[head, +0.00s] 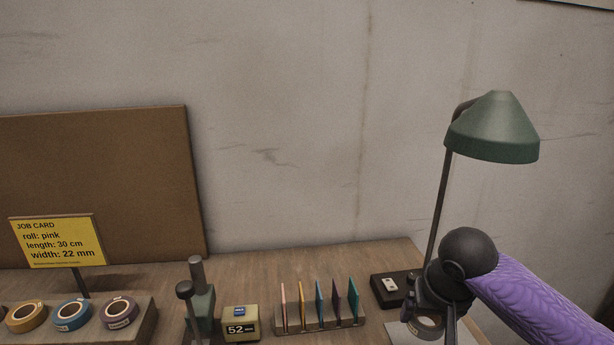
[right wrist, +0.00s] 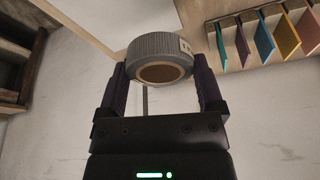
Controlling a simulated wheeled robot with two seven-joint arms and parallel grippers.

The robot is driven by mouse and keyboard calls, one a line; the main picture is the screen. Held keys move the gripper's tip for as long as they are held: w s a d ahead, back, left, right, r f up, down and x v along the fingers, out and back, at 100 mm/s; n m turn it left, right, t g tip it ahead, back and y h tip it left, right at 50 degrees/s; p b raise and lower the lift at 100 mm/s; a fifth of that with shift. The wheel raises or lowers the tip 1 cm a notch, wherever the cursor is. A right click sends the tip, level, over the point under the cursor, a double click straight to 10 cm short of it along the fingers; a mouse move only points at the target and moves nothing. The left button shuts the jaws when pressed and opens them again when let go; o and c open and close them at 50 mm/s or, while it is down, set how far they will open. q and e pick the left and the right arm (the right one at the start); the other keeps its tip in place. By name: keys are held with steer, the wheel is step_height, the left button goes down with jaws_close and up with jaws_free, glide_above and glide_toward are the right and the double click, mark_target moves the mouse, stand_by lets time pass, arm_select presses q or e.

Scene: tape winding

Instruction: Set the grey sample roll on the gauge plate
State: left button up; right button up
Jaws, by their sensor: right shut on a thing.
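The grey sample roll (right wrist: 158,48) has a ribbed grey outside, a brown core and a small white label. My right gripper (right wrist: 160,80) is shut on it, with one finger on each side. In the head view the roll (head: 428,327) shows partly below my right gripper (head: 432,308), at the lower right over the worktop. A pale flat surface (head: 398,334) shows just left of and below the roll. I cannot tell whether this is the gauge plate, or whether the roll touches it. My left gripper is not in view.
A green lamp (head: 494,128) stands behind my right gripper on a dark base (head: 388,290). Left of it are a rack of coloured cards (head: 320,322), a display box reading 52 (head: 240,326), a dark green stand (head: 201,306), several tape rolls (head: 72,315) and a yellow job card (head: 58,241).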

steer(key=s+a+n, duration=0.2)
steer(key=s+a, duration=0.5)
steer(key=s, duration=0.4)
steer(key=shift+a+r+y, duration=0.3)
steer(key=shift+a+r, duration=0.05)
steer(key=shift+r, duration=0.05)
